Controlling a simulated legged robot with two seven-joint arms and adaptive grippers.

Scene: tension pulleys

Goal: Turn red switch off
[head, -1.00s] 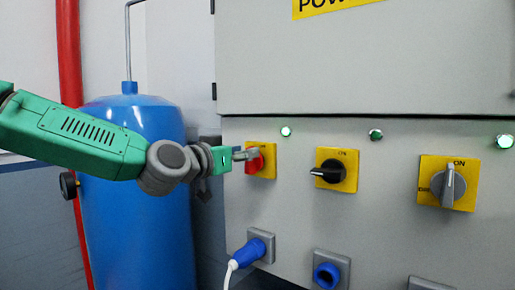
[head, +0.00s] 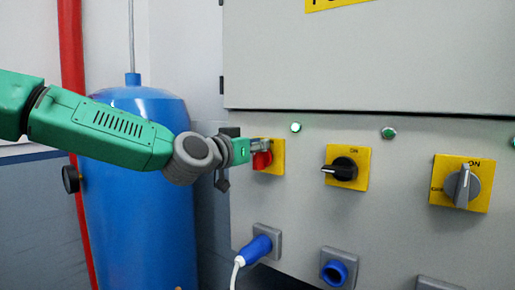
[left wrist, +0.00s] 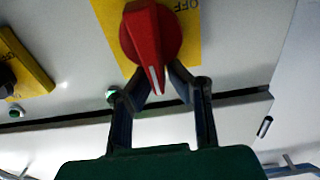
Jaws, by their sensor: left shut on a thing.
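The red switch (head: 262,160) sits on a yellow plate at the left end of the grey panel's row of switches. My left gripper (head: 258,146) reaches it from the left and is shut on its handle; its fingers cover part of the switch in the head view. In the left wrist view, the red switch (left wrist: 150,38) shows close up, its white-marked handle pointing down the picture between the two fingertips (left wrist: 160,82). "OFF" is printed on the yellow plate (left wrist: 190,45) beside it. My right gripper is in neither view.
A black switch (head: 341,168) and a grey switch (head: 463,186) are to the right on the panel (head: 300,215). Below are a blue plug (head: 256,249) and a blue socket (head: 334,272). A blue tank (head: 145,220) stands behind my left arm.

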